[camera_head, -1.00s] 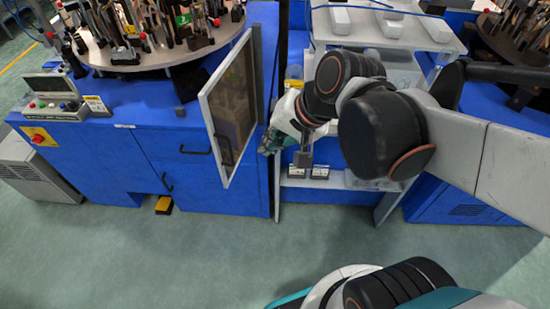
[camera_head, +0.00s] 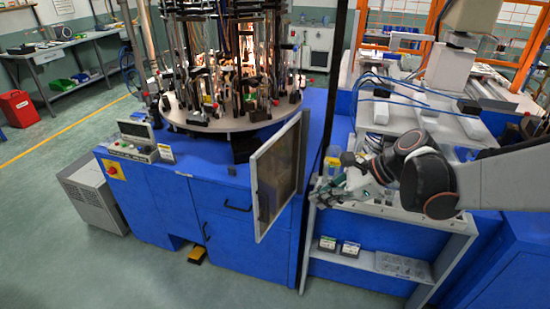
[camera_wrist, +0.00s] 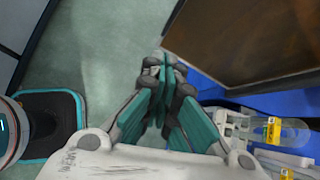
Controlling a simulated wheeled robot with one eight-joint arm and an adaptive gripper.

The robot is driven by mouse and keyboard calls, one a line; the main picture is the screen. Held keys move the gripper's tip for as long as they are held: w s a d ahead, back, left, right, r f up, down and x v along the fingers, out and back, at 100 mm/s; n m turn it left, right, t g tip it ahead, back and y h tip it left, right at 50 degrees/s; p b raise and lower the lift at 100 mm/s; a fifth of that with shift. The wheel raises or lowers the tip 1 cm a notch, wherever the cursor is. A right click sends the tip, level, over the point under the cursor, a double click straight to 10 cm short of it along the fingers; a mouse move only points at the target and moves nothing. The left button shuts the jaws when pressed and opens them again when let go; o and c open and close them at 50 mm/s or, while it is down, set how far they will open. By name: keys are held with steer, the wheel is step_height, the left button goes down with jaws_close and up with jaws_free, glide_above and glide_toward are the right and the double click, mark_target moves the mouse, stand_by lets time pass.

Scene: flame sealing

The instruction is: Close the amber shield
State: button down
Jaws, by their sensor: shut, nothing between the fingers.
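The amber shield (camera_head: 277,172) is a framed, brownish see-through panel in a light frame. It stands swung out from the front right corner of the blue machine in the head view. In the wrist view the shield (camera_wrist: 245,35) fills the upper right as a brown panel with a pale edge. My gripper (camera_head: 318,199) is just right of the shield, in front of the shelf unit. In the wrist view my gripper (camera_wrist: 165,68) has its teal fingers together and empty, near the shield's lower left corner. I cannot tell if they touch it.
The blue machine (camera_head: 170,200) carries a round table (camera_head: 235,122) of tooling, with flames behind. A control box (camera_head: 133,150) sits on its left. A shelf unit (camera_head: 375,237) with bottles and boxes is close on the right.

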steer(key=w+a+f+m+b, duration=0.1)
steer(key=w+a+f+b, duration=0.3)
steer(key=a+f, duration=0.3)
steer(key=shift+w+a, duration=0.3)
steer(key=shift+a, duration=0.95)
steer(key=shift+a+m, duration=0.1)
steer(key=shift+m, duration=0.2)
